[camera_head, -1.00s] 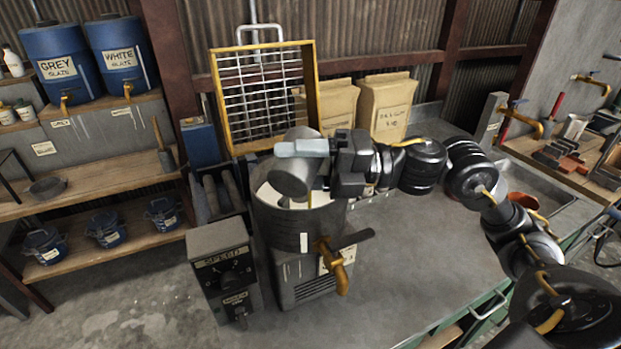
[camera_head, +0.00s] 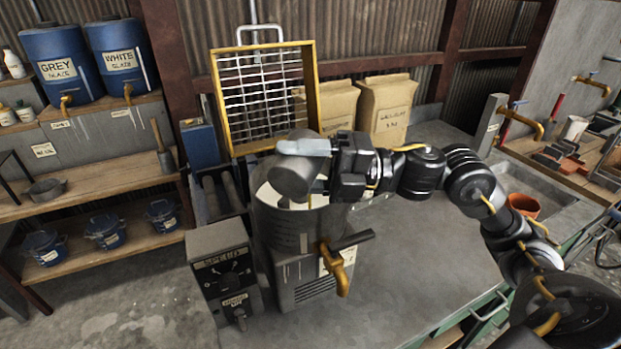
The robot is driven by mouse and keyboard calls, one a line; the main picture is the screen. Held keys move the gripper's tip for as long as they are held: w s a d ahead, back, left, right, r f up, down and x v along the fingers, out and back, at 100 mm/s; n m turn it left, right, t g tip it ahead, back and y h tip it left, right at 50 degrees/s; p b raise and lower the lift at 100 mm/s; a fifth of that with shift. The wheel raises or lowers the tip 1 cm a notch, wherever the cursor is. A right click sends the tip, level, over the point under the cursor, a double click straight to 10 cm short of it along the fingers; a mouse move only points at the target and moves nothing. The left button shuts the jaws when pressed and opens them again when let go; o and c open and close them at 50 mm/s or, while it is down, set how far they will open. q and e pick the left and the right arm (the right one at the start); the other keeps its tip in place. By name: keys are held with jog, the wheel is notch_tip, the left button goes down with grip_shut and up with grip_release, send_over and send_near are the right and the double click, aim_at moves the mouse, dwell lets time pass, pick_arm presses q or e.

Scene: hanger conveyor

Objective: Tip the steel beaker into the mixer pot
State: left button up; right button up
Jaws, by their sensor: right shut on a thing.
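The steel beaker (camera_head: 294,178) is a grey cylinder held tilted over the mouth of the mixer pot. My right gripper (camera_head: 307,165) is shut on it from the right side. The mixer pot (camera_head: 288,234) is a dark grey drum with a brass tap (camera_head: 336,268) low on its front. The beaker and gripper cover part of the pot's opening, and pale content shows inside. I cannot see whether anything is flowing from the beaker. My left gripper is not in view.
A speed control box (camera_head: 222,272) stands left of the pot. A yellow-framed grid (camera_head: 263,95) and paper bags (camera_head: 386,108) stand behind. The grey bench top (camera_head: 420,250) is clear to the right, with an orange pot (camera_head: 524,206) at the sink.

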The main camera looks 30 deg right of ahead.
jog(key=shift+f, duration=0.1)
dwell(0.5)
jog(key=shift+d+m, duration=0.1)
jog(key=shift+m, duration=0.4)
jog(key=shift+w, duration=0.1)
jog(key=shift+m+y, duration=0.3)
jog(key=shift+w+d+m+t, duration=0.1)
jog(key=shift+d+m+t, duration=0.05)
jog(key=shift+m+t, duration=0.2)
jog(key=shift+r+n, duration=0.25)
jog(key=shift+n, duration=0.8)
jog(key=shift+s+a+r+n+g+h, duration=0.1)
jog(key=shift+s+a+n+g+h, duration=0.1)
jog(key=shift+n+g+h, duration=0.3)
jog(key=shift+s+a+r+n+g+h, duration=0.15)
jog(key=shift+n+g+h, duration=0.1)
jog(key=shift+n, duration=0.45)
jog(key=shift+a+f, duration=0.1)
jog(key=shift+f, duration=0.05)
